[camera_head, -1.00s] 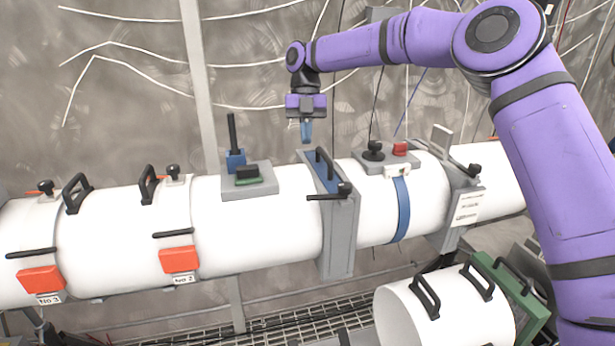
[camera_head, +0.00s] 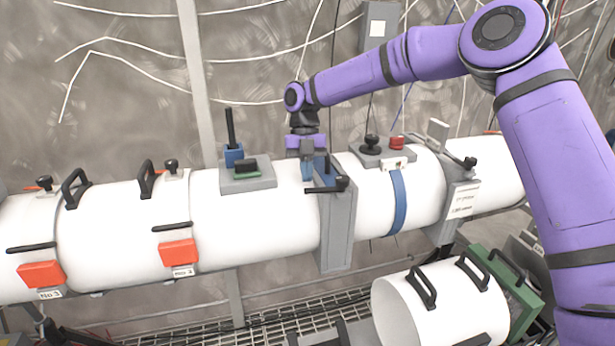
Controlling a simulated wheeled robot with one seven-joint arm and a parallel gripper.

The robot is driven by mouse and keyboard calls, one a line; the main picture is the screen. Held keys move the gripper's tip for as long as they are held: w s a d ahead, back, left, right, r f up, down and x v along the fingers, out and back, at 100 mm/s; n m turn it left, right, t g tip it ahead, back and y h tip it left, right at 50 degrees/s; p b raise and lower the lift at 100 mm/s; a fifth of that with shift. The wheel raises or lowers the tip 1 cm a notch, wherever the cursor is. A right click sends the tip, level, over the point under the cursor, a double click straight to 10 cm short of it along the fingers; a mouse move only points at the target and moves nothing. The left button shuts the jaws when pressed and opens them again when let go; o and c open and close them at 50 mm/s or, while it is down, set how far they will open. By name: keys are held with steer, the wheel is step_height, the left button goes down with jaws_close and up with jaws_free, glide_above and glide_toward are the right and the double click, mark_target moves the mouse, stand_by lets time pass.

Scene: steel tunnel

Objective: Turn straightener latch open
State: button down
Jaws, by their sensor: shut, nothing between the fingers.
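A white horizontal pipe (camera_head: 265,225) runs across the view. A grey flange (camera_head: 337,235) stands across its middle. A black latch lever (camera_head: 325,187) with a dark knob at its right end lies roughly level on the flange's near upper face. No label marks it as the straightener latch. My gripper (camera_head: 307,174) points down just left of the flange top and behind the lever. It is shut and empty, and its blue fingertips are close to the lever. I cannot tell whether they touch the flange or pipe.
A loose white pipe section (camera_head: 430,308) is lower right. Open space lies above the pipe.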

steer(key=shift+s+d+f, duration=0.1)
steer(key=shift+s, duration=0.75)
